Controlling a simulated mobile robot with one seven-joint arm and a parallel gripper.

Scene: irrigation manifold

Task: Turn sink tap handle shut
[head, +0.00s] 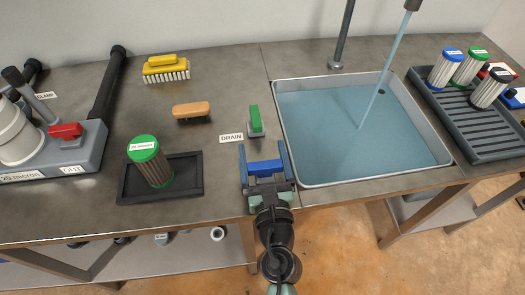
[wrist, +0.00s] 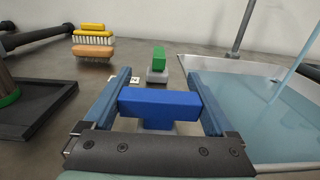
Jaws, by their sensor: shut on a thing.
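The blue tap handle (head: 265,168) stands at the front edge of the counter, left of the sink. My gripper (head: 263,152) reaches it from the front, with one finger on each side. In the wrist view the blue handle (wrist: 160,103) lies crosswise, spanning the gap between the fingers, and my gripper is shut on it. Its base is mostly hidden. Water (head: 376,88) runs from the spout (head: 411,5) into the sink (head: 447,163), which holds a wide pool of water.
A green handle (head: 255,120) stands behind the blue one, beside a DRAIN label (head: 231,138). Left are a black tray (head: 195,188) with a green-capped filter (head: 152,162), brushes (head: 190,111) and a grey filter housing (head: 90,150). A rack (head: 470,130) with several filters is right of the sink.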

